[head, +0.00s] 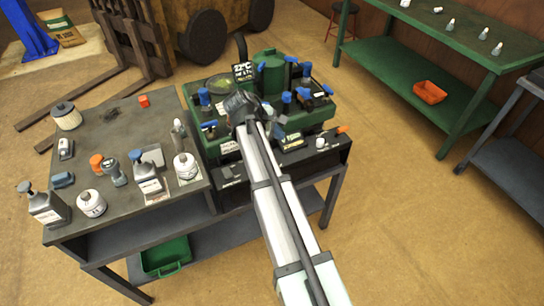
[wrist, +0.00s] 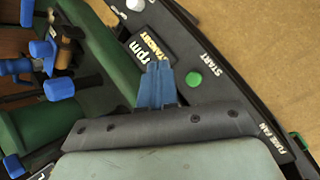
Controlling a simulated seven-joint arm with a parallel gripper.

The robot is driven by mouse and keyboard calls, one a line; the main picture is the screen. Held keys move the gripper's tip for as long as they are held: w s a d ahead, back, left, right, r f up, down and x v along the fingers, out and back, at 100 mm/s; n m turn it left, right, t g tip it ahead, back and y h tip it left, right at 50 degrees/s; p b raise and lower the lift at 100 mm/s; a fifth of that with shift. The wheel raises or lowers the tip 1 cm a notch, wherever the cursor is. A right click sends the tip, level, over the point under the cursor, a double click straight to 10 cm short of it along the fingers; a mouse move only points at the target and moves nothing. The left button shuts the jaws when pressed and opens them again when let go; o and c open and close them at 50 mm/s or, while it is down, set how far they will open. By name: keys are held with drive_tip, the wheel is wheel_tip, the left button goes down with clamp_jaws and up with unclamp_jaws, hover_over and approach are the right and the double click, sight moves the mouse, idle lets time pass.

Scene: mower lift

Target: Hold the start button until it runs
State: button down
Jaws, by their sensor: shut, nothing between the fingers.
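The start button is a round green button (wrist: 194,79) beside the word START on a dark panel (wrist: 225,95) in the wrist view. My gripper (wrist: 158,72) is shut and empty, its blue fingers pressed together. Its tips appear just left of the button, beside the rpm display (wrist: 148,42), and do not cover the button. I cannot tell their height above the panel. In the head view my arm reaches over the green machine (head: 310,110) and its front panel (head: 318,155); I cannot make out the button there.
A white knob (wrist: 135,4) sits farther along the panel, and a FUME FAN label lies at the other end. Several blue-handled valves (wrist: 43,50) stand left of my gripper. A grey bench (head: 115,125) with bottles and jars adjoins the machine; open floor lies to the right.

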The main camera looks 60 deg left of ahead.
drive_tip(key=shift+s+a+r, duration=0.55)
drive_tip(key=shift+s+r, duration=0.25)
drive_tip(key=shift+s, duration=0.1)
drive_tip(key=shift+f, duration=0.1)
drive_tip(key=shift+f, duration=4.35)
drive_tip(key=shift+f, duration=0.1)
drive_tip(key=shift+f, duration=0.3)
drive_tip(key=shift+f, duration=0.5)
drive_tip(key=shift+r, duration=0.95)
